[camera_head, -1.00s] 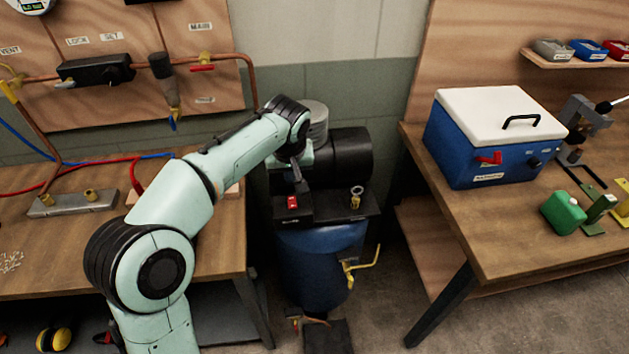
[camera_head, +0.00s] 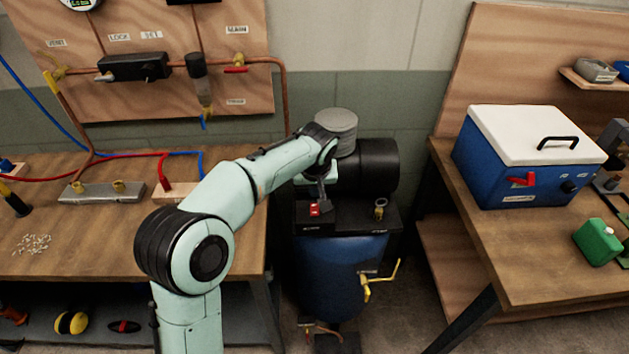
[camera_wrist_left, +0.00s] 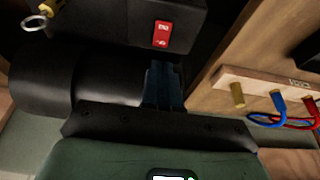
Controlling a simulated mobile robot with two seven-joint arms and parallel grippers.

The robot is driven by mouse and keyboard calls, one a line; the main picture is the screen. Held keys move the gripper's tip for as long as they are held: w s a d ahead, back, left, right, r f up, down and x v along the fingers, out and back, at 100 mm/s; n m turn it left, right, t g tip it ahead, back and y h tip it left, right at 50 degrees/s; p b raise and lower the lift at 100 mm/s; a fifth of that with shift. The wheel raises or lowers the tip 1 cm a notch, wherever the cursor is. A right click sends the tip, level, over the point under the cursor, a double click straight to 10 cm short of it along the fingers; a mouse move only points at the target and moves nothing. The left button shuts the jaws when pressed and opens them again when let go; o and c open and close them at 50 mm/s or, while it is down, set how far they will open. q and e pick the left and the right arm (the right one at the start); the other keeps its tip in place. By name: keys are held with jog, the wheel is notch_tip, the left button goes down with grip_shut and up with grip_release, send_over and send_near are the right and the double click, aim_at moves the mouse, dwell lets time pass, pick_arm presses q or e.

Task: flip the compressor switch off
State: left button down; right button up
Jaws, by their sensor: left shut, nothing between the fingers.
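The compressor (camera_head: 345,275) stands on the floor between two benches, with a blue tank and a black motor on top. Its red switch (camera_head: 314,210) sits on a black box on the compressor's top; it also shows in the left wrist view as a red rocker (camera_wrist_left: 162,34). My left gripper (camera_head: 322,199) is shut and empty, just above and beside the switch. In the left wrist view its fingers (camera_wrist_left: 164,72) point toward the switch, with a small gap in the picture; contact cannot be told. My right gripper is not in view.
A yellow valve handle (camera_head: 380,278) sticks out from the tank's front. A ring-topped brass fitting (camera_head: 380,206) stands right of the switch. The left bench (camera_head: 90,250) and the right bench (camera_head: 520,265) flank the compressor. A blue cooler-like box (camera_head: 525,165) sits on the right bench.

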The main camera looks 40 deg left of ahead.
aim_at(314, 205)
pick_arm(q)
jog(key=x, duration=0.5)
jog(key=shift+s+d+f, duration=0.1)
jog(key=shift+s+f, duration=0.1)
jog(key=shift+f, duration=0.3)
